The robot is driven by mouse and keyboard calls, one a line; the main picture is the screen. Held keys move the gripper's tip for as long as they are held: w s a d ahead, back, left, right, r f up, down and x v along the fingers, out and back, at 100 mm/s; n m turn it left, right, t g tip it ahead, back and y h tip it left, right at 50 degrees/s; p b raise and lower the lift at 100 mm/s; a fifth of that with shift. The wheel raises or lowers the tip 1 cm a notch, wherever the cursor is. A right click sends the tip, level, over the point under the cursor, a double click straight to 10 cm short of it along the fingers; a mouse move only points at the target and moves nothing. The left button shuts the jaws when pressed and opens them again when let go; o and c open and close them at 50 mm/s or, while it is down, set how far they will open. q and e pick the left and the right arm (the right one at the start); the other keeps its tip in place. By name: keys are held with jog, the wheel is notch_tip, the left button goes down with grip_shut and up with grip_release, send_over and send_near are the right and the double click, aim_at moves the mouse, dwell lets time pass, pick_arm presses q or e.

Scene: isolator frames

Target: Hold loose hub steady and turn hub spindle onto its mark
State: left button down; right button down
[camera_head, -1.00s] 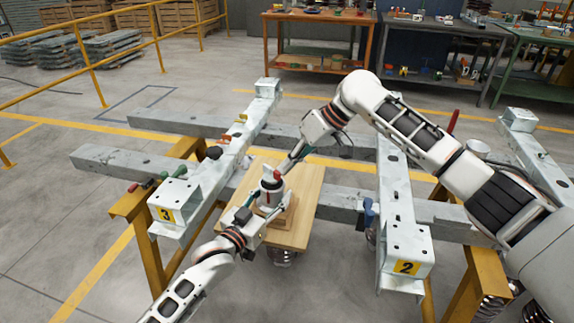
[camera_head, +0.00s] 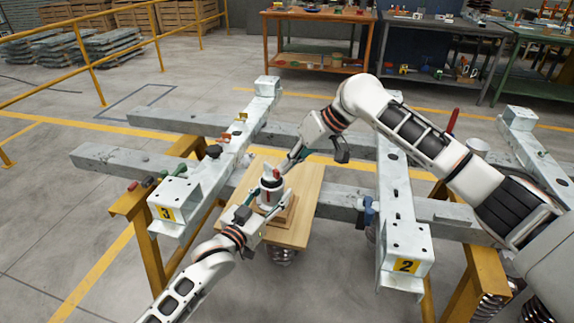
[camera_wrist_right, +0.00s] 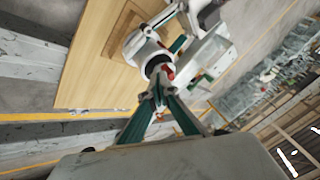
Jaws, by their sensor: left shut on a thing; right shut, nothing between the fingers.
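The loose hub (camera_head: 268,197) is a white and dark upright cylinder on a small wooden block on the light wooden board (camera_head: 307,190). The hub also shows in the right wrist view (camera_wrist_right: 140,50). A red piece (camera_head: 276,174) is at its top, by the spindle; it also shows in the right wrist view (camera_wrist_right: 169,73). My left gripper (camera_head: 259,212) is shut on the hub from the near side. My right gripper (camera_head: 284,168) is shut and empty, its tips close to the hub top; in the right wrist view the fingertips (camera_wrist_right: 159,88) meet beside the red piece. I cannot tell whether they touch. The mark is not discernible.
Grey steel beams carry the plates numbered 3 (camera_head: 167,213) and 2 (camera_head: 405,266) on either side of the board. Small coloured parts lie on the left beam. A yellow railing (camera_head: 88,70) and workbenches (camera_head: 318,50) stand farther back.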

aim_at(278, 172)
jog(key=shift+s+a+m+t+h, duration=0.2)
jog(key=shift+m+t, duration=0.15)
jog(key=shift+m, duration=0.3)
jog(key=shift+s+a+m+t+h, duration=0.15)
jog(key=shift+s+m+t, duration=0.15)
jog(key=shift+m, duration=0.3)
jog(key=shift+s+a+m+t+h, duration=0.15)
jog(key=shift+m+t, duration=0.2)
jog(key=shift+m, duration=0.3)
dwell(1.7)
jog(key=shift+s+a, duration=0.65)
dwell(3.8)
